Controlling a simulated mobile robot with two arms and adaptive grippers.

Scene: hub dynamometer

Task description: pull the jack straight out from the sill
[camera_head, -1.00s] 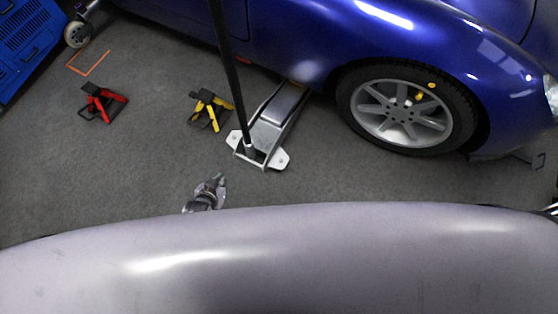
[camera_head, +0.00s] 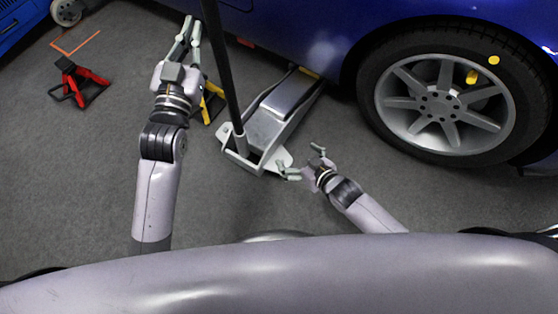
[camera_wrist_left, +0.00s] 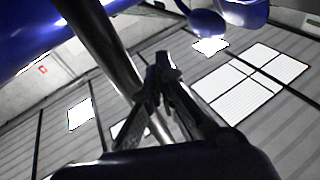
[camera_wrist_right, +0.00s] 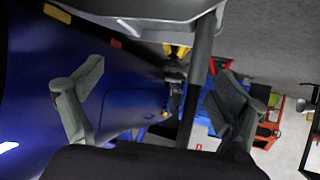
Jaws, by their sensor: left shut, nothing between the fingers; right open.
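The jack (camera_head: 278,112) is a low silver floor jack with a long dark handle (camera_head: 222,75) that rises from its near end. Its far end reaches to the underside of the blue car (camera_head: 300,30). My left gripper (camera_head: 192,28) is shut and empty, just left of the handle. In the left wrist view its fingers (camera_wrist_left: 162,62) are together beside the handle (camera_wrist_left: 108,50); I cannot tell whether they touch. My right gripper (camera_head: 300,160) is open at the jack's near right corner. In the right wrist view the handle (camera_wrist_right: 198,85) shows between the spread fingers (camera_wrist_right: 160,95), ungripped.
A yellow stand (camera_head: 212,100) is partly hidden by my left arm. A red stand (camera_head: 78,82) is farther left, with a blue cabinet (camera_head: 18,18) at the corner. The car's wheel (camera_head: 445,105) stands right of the jack. Grey floor is clear nearer me.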

